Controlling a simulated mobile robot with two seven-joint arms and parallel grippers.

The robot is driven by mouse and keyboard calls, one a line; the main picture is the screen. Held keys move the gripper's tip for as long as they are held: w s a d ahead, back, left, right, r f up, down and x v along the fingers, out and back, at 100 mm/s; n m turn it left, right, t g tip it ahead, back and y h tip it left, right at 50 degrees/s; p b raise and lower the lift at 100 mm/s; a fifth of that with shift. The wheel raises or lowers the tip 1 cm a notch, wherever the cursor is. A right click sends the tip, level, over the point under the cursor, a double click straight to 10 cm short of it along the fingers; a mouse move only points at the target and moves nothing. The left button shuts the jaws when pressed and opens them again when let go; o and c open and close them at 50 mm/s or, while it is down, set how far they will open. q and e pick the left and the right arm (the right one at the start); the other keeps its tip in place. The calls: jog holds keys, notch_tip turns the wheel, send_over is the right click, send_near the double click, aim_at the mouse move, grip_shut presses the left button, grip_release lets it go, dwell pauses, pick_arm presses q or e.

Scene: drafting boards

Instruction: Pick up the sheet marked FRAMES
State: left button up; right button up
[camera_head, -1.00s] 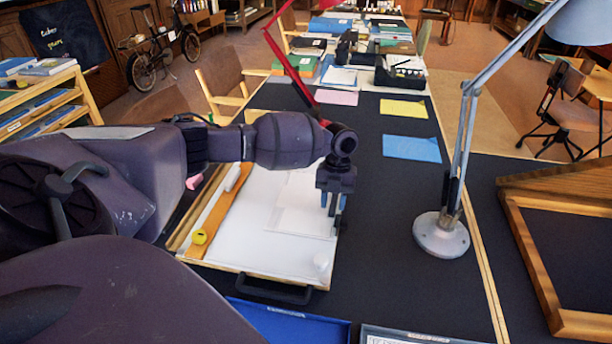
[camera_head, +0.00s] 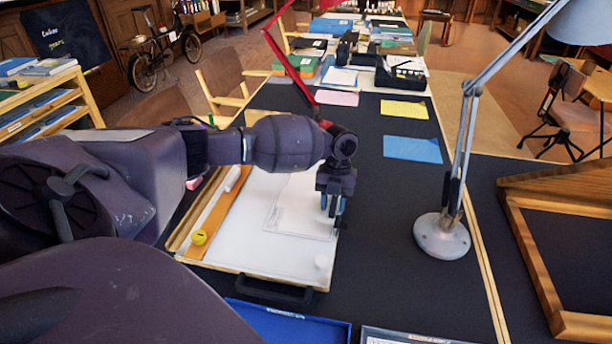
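A pale sheet (camera_head: 294,215) with faint lines lies on the white drafting board (camera_head: 225,254); its marking is too small to read. My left gripper (camera_head: 333,214) points down at the right edge of that sheet, its two fingers a small way apart. I cannot tell whether it touches the sheet. Blue (camera_head: 412,149), yellow (camera_head: 404,109) and pink (camera_head: 337,98) sheets lie on the dark table beyond, with no readable marking. My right gripper is not in view.
A blue tray (camera_head: 290,324) lies in front. Dark table around the lamp is clear.

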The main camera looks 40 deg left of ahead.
pick_arm(q)
grip_shut()
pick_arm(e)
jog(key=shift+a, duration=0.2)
pick_arm(q)
jog(key=shift+r, duration=0.7)
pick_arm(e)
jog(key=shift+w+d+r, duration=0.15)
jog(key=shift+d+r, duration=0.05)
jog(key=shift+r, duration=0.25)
pick_arm(q)
jog(key=shift+s+a+r+p, duration=0.15)
jog(key=shift+r+p, duration=0.45)
jog(key=shift+r, duration=0.4)
jog(key=shift+a+r+p, duration=0.15)
jog(key=shift+r+p, duration=0.45)
jog(key=shift+r, duration=0.4)
jog(key=shift+s+a+r+p, duration=0.15)
jog(key=shift+r+p, duration=0.3)
jog(key=shift+r, duration=0.5)
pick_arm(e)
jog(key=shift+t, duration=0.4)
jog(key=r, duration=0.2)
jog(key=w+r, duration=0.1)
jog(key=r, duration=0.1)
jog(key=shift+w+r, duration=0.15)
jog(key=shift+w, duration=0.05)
